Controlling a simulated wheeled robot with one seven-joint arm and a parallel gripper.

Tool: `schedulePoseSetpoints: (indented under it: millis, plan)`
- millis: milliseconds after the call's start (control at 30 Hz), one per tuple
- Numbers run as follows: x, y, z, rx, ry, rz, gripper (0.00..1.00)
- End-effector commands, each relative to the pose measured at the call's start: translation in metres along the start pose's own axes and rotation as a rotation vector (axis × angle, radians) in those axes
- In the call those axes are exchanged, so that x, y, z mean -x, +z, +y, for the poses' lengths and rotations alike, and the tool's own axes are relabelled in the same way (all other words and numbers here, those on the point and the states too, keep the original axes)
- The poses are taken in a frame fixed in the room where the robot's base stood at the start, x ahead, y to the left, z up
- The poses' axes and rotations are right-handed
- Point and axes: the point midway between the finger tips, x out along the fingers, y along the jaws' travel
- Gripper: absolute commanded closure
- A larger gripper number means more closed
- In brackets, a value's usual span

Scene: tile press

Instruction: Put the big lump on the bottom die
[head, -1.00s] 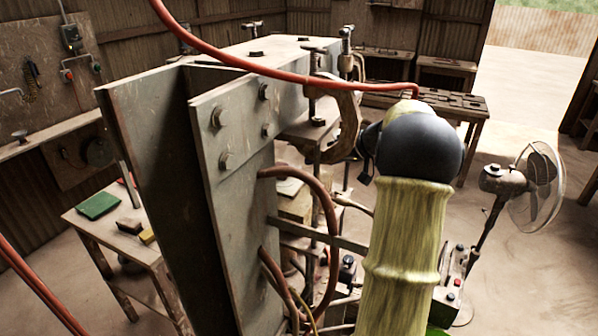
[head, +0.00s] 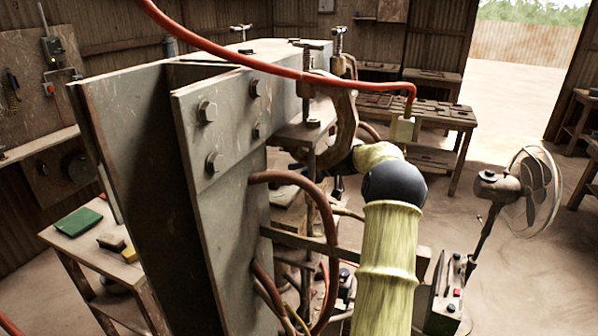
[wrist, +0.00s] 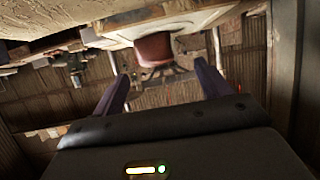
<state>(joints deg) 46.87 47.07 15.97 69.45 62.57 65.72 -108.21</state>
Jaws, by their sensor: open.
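In the wrist view my gripper (wrist: 161,70) is open, its two dark fingers apart with nothing held between them. Past the fingertips a reddish-brown rounded thing (wrist: 155,48) sits against a pale plate (wrist: 190,24) at the top of the picture. I cannot tell whether it is the big lump or a part of the press. In the head view the grey steel press (head: 222,170) stands in front and hides the dies. My gripper is hidden there; my arm reaches in behind the press. I cannot clearly make out the bottom die in either view.
A red hose (head: 240,58) arches over the press. A small table (head: 70,232) with a green thing (head: 78,222) stands left. A fan (head: 530,185) and a control box (head: 447,292) stand right. A workbench (head: 440,112) is behind. Open floor lies between.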

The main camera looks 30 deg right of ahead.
Motion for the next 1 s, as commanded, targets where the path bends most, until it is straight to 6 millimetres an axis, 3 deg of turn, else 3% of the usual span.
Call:
schedulePoseSetpoints:
  millis: [400, 733, 767, 1000]
  plan:
    - [-0.047, 0.001, 0.005, -0.005, 0.012, -0.001, 0.24]
    - [-0.054, 0.003, 0.004, -0.004, 0.010, -0.002, 0.24]
    - [-0.054, 0.002, 0.003, -0.003, 0.009, -0.002, 0.26]
    - [-0.060, 0.000, 0.000, 0.000, 0.000, -0.001, 0.73]
